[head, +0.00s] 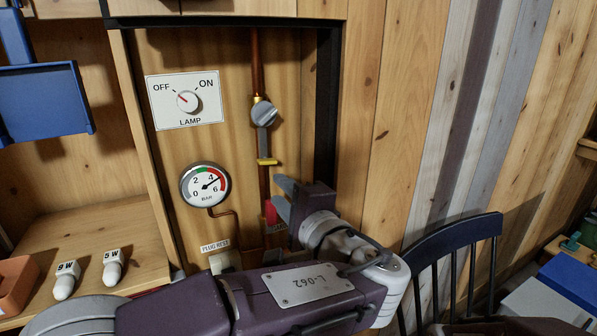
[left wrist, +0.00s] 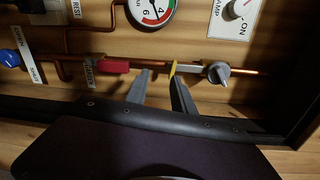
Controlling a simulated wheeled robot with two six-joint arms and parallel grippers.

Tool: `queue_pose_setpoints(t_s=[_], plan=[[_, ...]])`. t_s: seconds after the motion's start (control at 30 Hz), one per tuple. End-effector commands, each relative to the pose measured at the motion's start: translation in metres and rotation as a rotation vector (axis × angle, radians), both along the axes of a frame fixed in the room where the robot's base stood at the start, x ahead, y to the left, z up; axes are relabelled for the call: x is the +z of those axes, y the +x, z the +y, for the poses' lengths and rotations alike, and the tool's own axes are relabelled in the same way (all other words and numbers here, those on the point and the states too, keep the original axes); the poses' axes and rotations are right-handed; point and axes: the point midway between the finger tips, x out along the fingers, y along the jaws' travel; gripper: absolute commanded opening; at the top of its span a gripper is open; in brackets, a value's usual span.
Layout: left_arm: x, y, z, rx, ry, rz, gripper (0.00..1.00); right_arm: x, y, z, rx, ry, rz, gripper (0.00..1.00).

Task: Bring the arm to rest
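My left gripper (head: 277,196) is in front of the panel with the copper pipe (head: 256,65), its fingers pointing toward the pipe. In the left wrist view the two fingers of the left gripper (left wrist: 160,82) are apart with nothing between them. A red handle (left wrist: 113,66) is just left of the fingers there, and a yellow tab (left wrist: 173,72) shows by the right fingertip. Whether the fingertips touch the pipe cannot be told. In the head view the red handle (head: 271,213) is partly hidden by the gripper. My right gripper is out of view.
A grey valve knob (head: 264,113), a lamp dial plate (head: 184,99) and a pressure gauge (head: 206,185) are on the panel. A dark frame (head: 327,110) edges its right side. A dark chair (head: 455,240) stands at the right. Two bulbs (head: 64,281) lie on the left shelf.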

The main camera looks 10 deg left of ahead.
Motion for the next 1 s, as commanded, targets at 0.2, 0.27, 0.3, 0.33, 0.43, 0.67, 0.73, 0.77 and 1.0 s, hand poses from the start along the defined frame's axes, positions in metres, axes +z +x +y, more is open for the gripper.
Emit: queue_pose_setpoints(t_s=[0.2, 0.27, 0.3, 0.33, 0.43, 0.67, 0.73, 0.77, 1.0], plan=[[-0.165, -0.015, 0.069, 0.153, -0.243, 0.459, 0.3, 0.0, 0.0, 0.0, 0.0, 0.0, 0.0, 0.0], [-0.211, -0.035, 0.083, 0.214, -0.369, 0.571, 0.3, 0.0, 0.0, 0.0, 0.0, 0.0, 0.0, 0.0], [-0.239, -0.05, 0.089, 0.259, -0.463, 0.631, 0.3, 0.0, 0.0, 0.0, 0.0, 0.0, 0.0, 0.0], [-0.257, -0.062, 0.092, 0.293, -0.537, 0.669, 0.3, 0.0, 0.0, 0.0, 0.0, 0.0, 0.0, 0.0], [-0.31, -0.101, 0.094, 0.429, -0.811, 0.746, 0.3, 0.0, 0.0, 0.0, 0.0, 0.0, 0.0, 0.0], [-0.373, -0.149, 0.083, 0.784, -1.429, 0.592, 0.3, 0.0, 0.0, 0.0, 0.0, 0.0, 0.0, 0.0], [-0.358, -0.151, 0.082, 0.848, -1.529, 0.516, 0.3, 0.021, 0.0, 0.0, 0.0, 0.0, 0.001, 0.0], [-0.341, -0.15, 0.081, 0.839, -1.521, 0.524, 0.3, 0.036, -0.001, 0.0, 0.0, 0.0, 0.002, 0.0], [-0.256, -0.149, 0.081, 0.834, -1.516, 0.528, 0.3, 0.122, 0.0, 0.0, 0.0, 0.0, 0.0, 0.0]])
